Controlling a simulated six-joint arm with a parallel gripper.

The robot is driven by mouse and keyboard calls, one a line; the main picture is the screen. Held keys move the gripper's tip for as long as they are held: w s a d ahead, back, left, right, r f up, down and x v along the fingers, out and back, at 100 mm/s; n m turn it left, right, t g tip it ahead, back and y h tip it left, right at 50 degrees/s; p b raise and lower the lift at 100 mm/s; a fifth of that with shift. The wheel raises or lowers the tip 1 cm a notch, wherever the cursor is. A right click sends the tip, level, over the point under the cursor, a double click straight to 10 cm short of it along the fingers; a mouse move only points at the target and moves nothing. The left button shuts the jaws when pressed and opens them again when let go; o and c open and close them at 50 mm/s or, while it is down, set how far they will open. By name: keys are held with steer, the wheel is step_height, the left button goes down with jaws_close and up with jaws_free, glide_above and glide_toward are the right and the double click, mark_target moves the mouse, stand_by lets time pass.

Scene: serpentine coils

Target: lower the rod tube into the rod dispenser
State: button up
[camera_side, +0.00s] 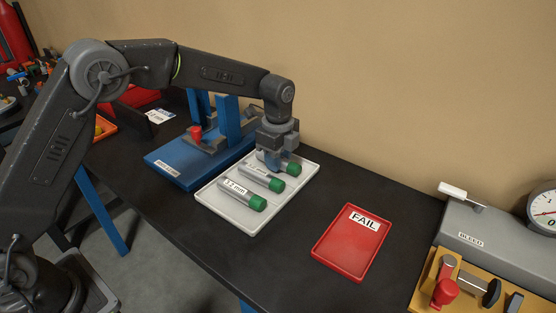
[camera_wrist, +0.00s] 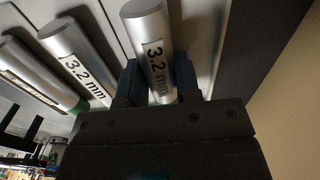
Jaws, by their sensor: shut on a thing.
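My gripper (camera_side: 276,158) is over the back part of a white tray (camera_side: 225,215). Its jaws are shut on a silver rod tube with a green end (camera_side: 293,169). In the wrist view this rod tube (camera_wrist: 146,25), labelled 3.2 mm, lies between the two fingers of my gripper (camera_wrist: 156,68). I cannot tell whether it touches the tray. Two more such tubes lie in the tray, a middle one (camera_side: 262,179) and a front one (camera_side: 242,194). Nothing in view can be surely named as the rod dispenser; a blue stand (camera_side: 180,169) with uprights is behind the tray.
A red FAIL tray (camera_side: 345,250) lies empty to the right. A grey unit labelled BLEED (camera_side: 480,238) with a gauge (camera_side: 543,209) stands at far right. A red knob (camera_side: 196,132) is on the blue stand. Dark table is bare between the trays.

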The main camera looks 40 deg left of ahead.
step_height(320, 180, up, 10)
steer(key=shift+a+f, duration=0.15)
steer(key=shift+f, duration=0.05)
steer(key=s+a+r+n+y, duration=0.1)
steer(key=s+a+r+n, duration=0.3)
steer(key=a+n, duration=0.3)
steer(key=s+a+r+n, duration=0.4)
steer(key=a+n, duration=0.2)
steer(key=n, duration=0.2)
steer(key=w+a+r+m+t+h, duration=0.15)
steer(key=w+a+r+m, duration=0.5)
steer(key=m, duration=0.85)
steer(key=shift+t+y, duration=0.25)
steer(key=shift+t, duration=0.2)
steer(key=shift+s+x, duration=0.15)
steer(key=shift+x, duration=1.25)
steer(key=shift+s+x, duration=0.2)
steer(key=shift+x, duration=1.2)
steer(key=shift+a+f, duration=0.1)
steer(key=shift+f, duration=0.2)
steer(key=shift+s+x, duration=0.15)
steer(key=shift+x, duration=0.55)
steer(key=shift+s+x, duration=0.15)
steer(key=shift+x, duration=0.6)
steer(key=shift+f, duration=0.35)
steer(key=shift+f, duration=0.35)
